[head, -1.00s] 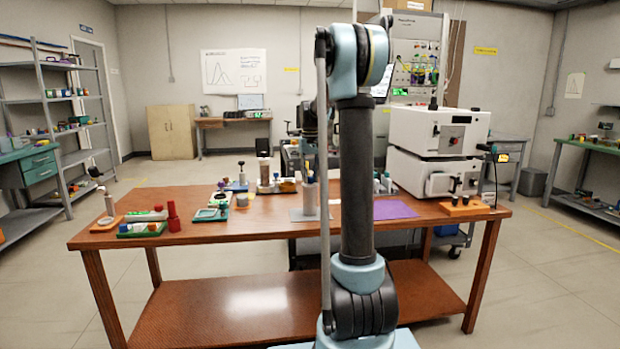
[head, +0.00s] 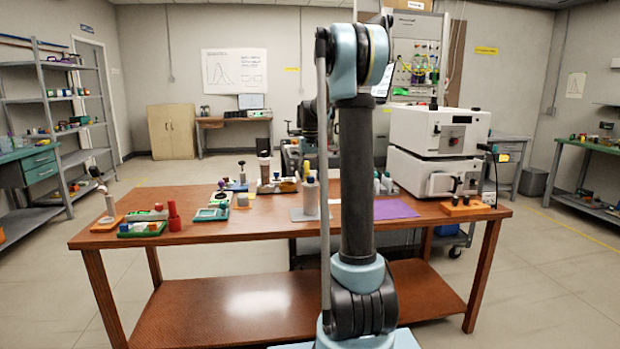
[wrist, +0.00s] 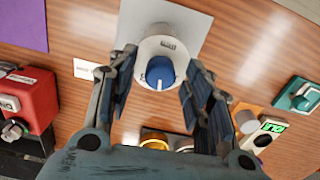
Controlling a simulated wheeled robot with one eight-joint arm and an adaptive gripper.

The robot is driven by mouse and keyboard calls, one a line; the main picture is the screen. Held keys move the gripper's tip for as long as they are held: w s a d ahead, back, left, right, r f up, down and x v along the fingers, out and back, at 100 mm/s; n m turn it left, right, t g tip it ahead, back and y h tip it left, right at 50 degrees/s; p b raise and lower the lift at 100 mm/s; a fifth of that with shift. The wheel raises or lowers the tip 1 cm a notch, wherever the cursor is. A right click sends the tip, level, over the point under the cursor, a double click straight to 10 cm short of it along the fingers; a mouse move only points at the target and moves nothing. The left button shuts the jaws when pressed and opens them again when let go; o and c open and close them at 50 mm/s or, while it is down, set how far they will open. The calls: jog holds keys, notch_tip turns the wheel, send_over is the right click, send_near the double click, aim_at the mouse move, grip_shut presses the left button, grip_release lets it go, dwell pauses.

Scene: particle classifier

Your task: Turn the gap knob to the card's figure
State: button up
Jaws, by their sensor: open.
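In the wrist view a blue knob (wrist: 159,72) with a white pointer line sits on a white round housing (wrist: 165,47). The line points towards the bottom of the picture. The housing stands on a light grey sheet (wrist: 192,22); in the head view the housing (head: 311,197) stands at mid-table. My gripper (wrist: 158,92) is open, its fingers on either side of the knob with gaps visible; I cannot tell their height relative to it. A small white card (wrist: 90,70) lies left of the knob, its print unreadable. My arm hides the gripper in the head view.
A red box (wrist: 28,98) with a dark knob is at left in the wrist view. A teal device (wrist: 299,95) and a green-lit display (wrist: 270,128) are at right. In the head view a white two-part machine (head: 435,150) stands right of my arm.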

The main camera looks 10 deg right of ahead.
notch_tip(320, 180, up, 12)
dwell(0.6)
jog(key=shift+s+f, duration=0.1)
jog(key=s+f+t, duration=0.1)
jog(key=s+f, duration=0.3)
jog(key=s, duration=0.8)
jog(key=s+f, duration=0.4)
jog(key=s, duration=0.9)
jog(key=s+f+t, duration=0.1)
jog(key=s+f, duration=1.8)
